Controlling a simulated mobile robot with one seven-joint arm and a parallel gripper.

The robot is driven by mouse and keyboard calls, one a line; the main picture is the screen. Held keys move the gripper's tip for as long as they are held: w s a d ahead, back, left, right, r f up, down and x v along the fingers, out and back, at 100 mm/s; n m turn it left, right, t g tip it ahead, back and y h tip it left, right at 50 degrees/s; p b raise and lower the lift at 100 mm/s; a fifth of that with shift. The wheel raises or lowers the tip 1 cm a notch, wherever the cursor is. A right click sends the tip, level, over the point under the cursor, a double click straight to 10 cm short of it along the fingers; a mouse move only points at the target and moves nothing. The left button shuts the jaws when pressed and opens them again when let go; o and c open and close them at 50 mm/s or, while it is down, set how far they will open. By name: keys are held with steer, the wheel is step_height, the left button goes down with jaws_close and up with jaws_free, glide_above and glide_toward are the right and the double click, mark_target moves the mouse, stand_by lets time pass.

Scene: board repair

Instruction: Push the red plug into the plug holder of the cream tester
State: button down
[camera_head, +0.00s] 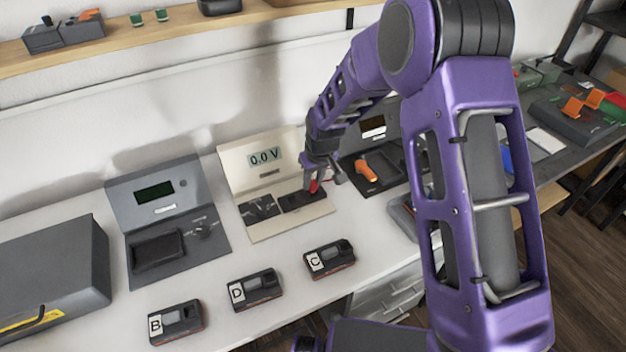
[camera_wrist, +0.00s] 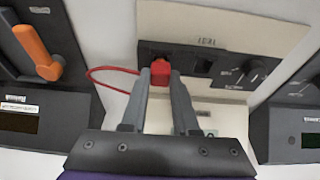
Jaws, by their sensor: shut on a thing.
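The cream tester (camera_head: 240,172) stands on the white bench with its display reading 0.0 V. A dark block (camera_head: 297,203) lies on its base, and the wrist view shows a dark socket block (camera_wrist: 200,60) on the cream surface. My gripper (camera_head: 314,180) is over the right part of the tester. In the wrist view my gripper (camera_wrist: 160,72) is shut on the red plug (camera_wrist: 160,72), with a red lead (camera_wrist: 112,70) looping left from it. The plug is right against the dark block; how deep it sits in it is hidden.
A grey tester (camera_head: 158,190) stands left of the cream one. A dark unit with an orange lever (camera_head: 367,170) stands close on the right. Modules labelled B (camera_head: 176,322), D (camera_head: 255,290) and C (camera_head: 329,259) lie in front. Bare white bench lies between.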

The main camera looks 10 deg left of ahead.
steer(key=shift+f+b, duration=0.3)
steer(key=shift+f, duration=0.15)
stand_by(0.5)
steer(key=shift+c, duration=1.5)
jaws_free()
steer(key=shift+r, duration=0.25)
steer(key=shift+r+p, duration=0.7)
steer(key=shift+r, duration=0.45)
steer(key=shift+r, duration=0.2)
steer(key=shift+r+p, duration=1.8)
steer(key=shift+r, duration=1.1)
